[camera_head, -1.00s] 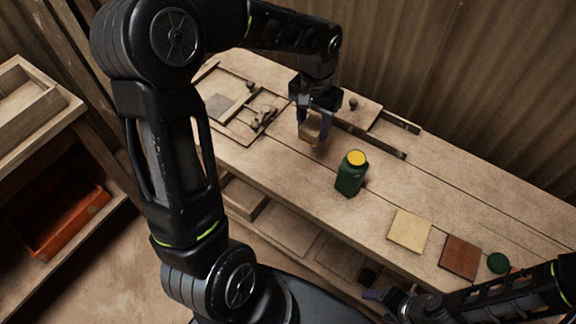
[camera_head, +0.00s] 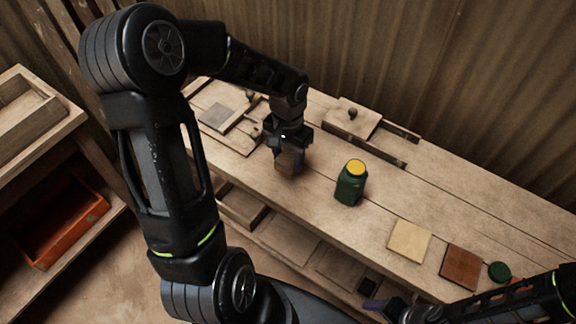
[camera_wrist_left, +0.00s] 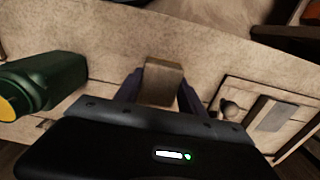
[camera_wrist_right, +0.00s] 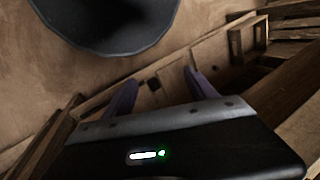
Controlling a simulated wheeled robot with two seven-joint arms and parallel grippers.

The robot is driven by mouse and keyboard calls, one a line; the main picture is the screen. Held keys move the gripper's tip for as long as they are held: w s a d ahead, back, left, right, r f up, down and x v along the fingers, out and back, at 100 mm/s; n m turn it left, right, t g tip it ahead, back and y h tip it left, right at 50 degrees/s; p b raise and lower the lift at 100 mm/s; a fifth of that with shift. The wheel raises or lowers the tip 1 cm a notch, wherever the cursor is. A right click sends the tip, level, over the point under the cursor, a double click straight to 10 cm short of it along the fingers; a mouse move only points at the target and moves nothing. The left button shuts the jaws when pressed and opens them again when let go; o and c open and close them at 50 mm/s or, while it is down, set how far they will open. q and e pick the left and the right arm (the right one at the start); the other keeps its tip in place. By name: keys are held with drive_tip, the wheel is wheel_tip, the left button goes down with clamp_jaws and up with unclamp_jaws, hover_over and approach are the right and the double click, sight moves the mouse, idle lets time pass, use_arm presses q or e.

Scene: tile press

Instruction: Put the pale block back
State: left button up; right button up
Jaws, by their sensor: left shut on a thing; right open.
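The pale block (camera_head: 286,166) is a small tan wooden block. My left gripper (camera_head: 288,158) is shut on it and holds it over the bench (camera_head: 318,208), left of the green bottle. In the left wrist view the block (camera_wrist_left: 163,82) sits between the two fingertips of the left gripper (camera_wrist_left: 160,92). Whether the block touches the bench I cannot tell. My right gripper (camera_wrist_right: 158,85) is open and empty in the right wrist view, its fingers spread apart. In the head view it is low at the bench's front edge.
A dark green bottle with a yellow lid (camera_head: 351,182) stands right of the block. A pale tile (camera_head: 409,241), a brown tile (camera_head: 461,267) and a green disc (camera_head: 499,271) lie further right. Wooden frames with a grey tile (camera_head: 215,116) are at the left. An orange bin (camera_head: 68,232) is below.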

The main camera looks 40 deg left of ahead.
sight(288, 168)
use_arm(q)
drive_tip(key=shift+f, duration=0.2)
drive_tip(key=shift+f, duration=1.8)
drive_tip(key=shift+f, duration=0.2)
drive_tip(key=o, duration=1.3)
drive_tip(key=shift+r, duration=0.15)
wheel_tip(288, 168, up, 12)
drive_tip(key=shift+r, duration=0.1)
